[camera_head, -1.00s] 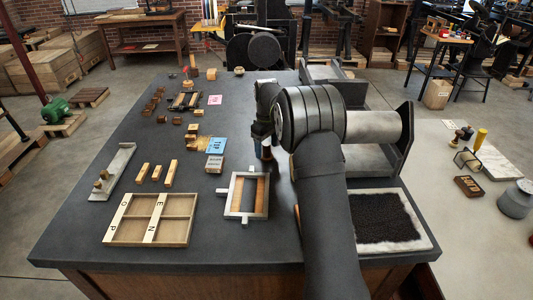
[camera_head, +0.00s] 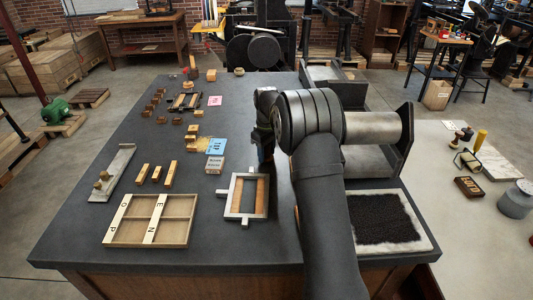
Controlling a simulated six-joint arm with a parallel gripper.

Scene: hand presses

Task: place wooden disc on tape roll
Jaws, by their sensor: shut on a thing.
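My gripper (camera_head: 264,153) points down over the right half of the dark table, behind and right of the metal frame. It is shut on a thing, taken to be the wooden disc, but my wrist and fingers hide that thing. A small dark, round piece at the table's far edge may be the tape roll (camera_head: 239,71); it is too small to be sure. My gripper is well nearer than that piece and apart from it.
The metal frame (camera_head: 232,202) with wood inside lies left of my arm. A divided wooden tray (camera_head: 178,232), wood blocks (camera_head: 156,173) and a blue card (camera_head: 216,146) lie further left. A press (camera_head: 395,150) stands at right.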

